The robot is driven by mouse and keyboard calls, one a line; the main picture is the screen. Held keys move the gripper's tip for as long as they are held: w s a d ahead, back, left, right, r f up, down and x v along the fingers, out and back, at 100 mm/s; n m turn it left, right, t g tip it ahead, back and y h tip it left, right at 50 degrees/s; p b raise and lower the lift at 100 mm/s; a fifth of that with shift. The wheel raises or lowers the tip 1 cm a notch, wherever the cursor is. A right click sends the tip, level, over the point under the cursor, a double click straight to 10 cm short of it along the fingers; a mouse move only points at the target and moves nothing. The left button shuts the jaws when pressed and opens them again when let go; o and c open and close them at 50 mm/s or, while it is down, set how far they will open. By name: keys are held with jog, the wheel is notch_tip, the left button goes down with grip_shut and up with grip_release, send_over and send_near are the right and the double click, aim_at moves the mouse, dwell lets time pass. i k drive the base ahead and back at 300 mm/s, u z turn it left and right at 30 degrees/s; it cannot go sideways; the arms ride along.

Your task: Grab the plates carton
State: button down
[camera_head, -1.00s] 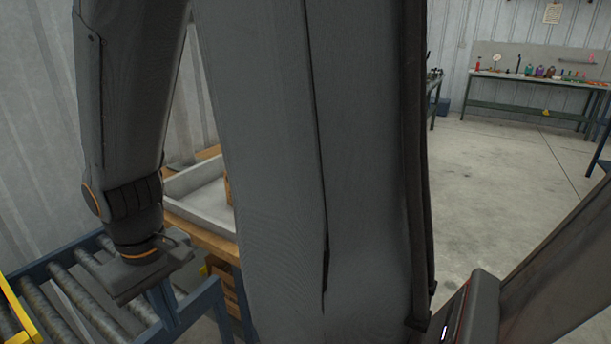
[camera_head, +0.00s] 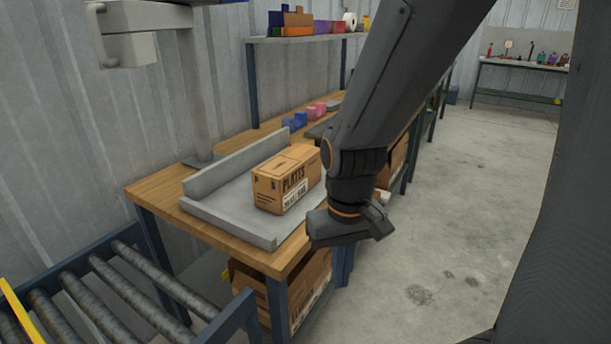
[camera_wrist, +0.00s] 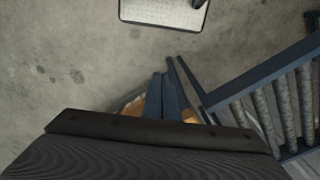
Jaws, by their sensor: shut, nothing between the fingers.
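The plates carton (camera_head: 287,180) is a brown box lettered PLATES with a white label. In the head view it stands upright in a grey open-fronted tray (camera_head: 232,220) on a wooden bench (camera_head: 155,188). My gripper (camera_head: 350,228) is shut and empty. It hangs to the right of the carton in the picture, beyond the tray, apart from the box. The wrist view shows the dark edge of my gripper (camera_wrist: 160,128) over the floor, and the carton's lettering is not visible there.
A roller conveyor (camera_head: 110,300) stands at the lower left, and also in the wrist view (camera_wrist: 262,108). Another carton (camera_head: 310,290) sits under the bench. A post with a grey head (camera_head: 140,35) rises behind the tray. Open floor (camera_head: 450,240) lies to the right.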

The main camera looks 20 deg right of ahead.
aim_at(290, 176)
jog(key=z, duration=1.7)
jog(key=i, duration=1.8)
jog(key=u, duration=3.1)
